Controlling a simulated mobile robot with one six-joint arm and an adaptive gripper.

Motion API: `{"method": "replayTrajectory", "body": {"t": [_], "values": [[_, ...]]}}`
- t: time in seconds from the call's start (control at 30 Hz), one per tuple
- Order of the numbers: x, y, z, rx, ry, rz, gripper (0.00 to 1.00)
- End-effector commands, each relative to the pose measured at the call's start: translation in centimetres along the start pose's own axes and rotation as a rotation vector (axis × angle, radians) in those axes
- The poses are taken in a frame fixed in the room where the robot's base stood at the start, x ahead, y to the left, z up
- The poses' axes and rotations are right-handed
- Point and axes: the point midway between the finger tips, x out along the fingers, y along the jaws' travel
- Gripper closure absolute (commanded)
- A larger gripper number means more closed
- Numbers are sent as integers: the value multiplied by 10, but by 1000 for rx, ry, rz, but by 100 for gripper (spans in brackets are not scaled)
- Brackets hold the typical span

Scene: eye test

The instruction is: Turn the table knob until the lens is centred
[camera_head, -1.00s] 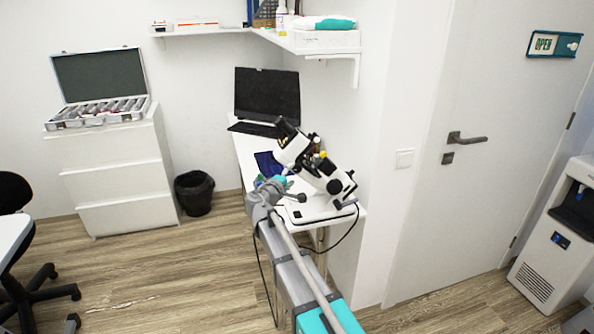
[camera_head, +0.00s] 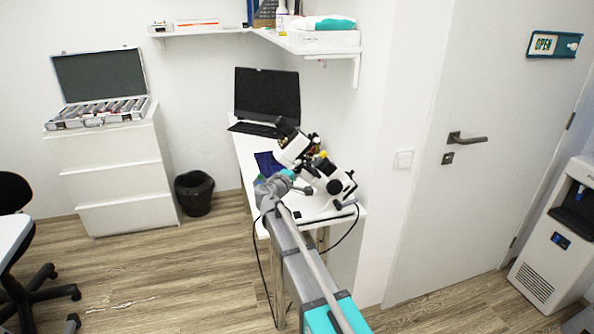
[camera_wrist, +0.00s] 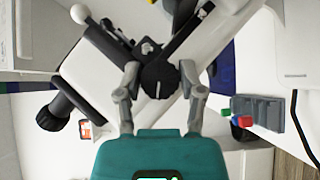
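A white and black microscope-like instrument stands on the narrow white desk; its white arm (camera_head: 296,148) tilts up toward a black eyepiece. In the wrist view a black knob (camera_wrist: 159,86) with a white mark is on the instrument's side. My gripper (camera_wrist: 160,68) has one grey finger on each side of this knob, very close to its edges. I cannot tell whether they touch it. In the head view my gripper (camera_head: 302,188) is at the instrument's near left side. A black eyepiece-like cylinder (camera_wrist: 54,111) shows at left in the wrist view. I cannot make out the lens.
A grey holder (camera_wrist: 262,112) with small coloured blocks is right of the knob in the wrist view. A dark monitor (camera_head: 267,94) stands farther back on the desk (camera_head: 246,160). A black cable hangs off the desk's front edge. A waste bin (camera_head: 195,192) stands left on open floor.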

Motion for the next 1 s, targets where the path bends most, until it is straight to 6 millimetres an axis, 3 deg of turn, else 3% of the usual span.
{"method": "replayTrajectory", "body": {"t": [0.03,0.2,1.0], "values": [[0,0,0,0,0,0,69],[0,0,0,0,0,0,100],[0,0,0,126,0,-126,100]]}}
